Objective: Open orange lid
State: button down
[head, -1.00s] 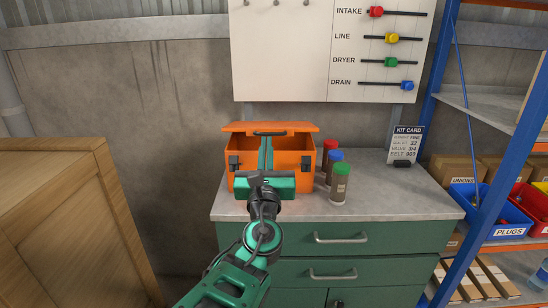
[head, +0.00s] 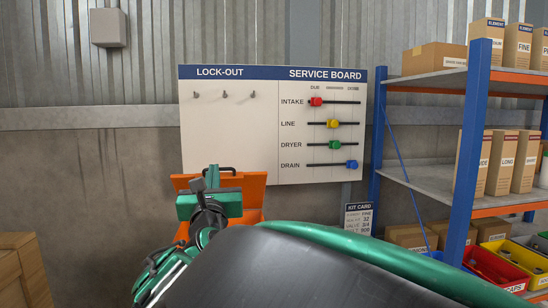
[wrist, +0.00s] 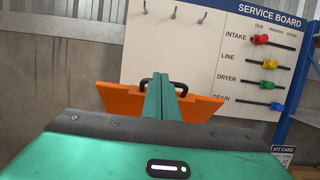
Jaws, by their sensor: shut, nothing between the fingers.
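The orange lid (head: 254,184) stands raised behind my gripper in the head view, its broad face toward me. The lid also shows in the wrist view (wrist: 120,97), spread to both sides of my fingers, with a black handle (wrist: 147,86) at its top edge. My gripper (head: 213,172) is shut and empty, in front of the lid. In the wrist view my shut green fingers (wrist: 165,97) overlap the lid's middle and part of the handle. I cannot tell whether they touch it.
The service board (head: 230,150) with colored sliders hangs on the wall behind. A shelf rack (head: 478,110) with cartons and bins stands at the right. A kit card (head: 358,218) stands low beside the rack. A wooden crate (head: 18,265) is at the lower left.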

jog(key=w+r, duration=0.5)
jog(key=shift+w+a, duration=0.2)
jog(key=shift+w, duration=0.15)
jog(key=shift+f, duration=0.1)
dwell(0.7)
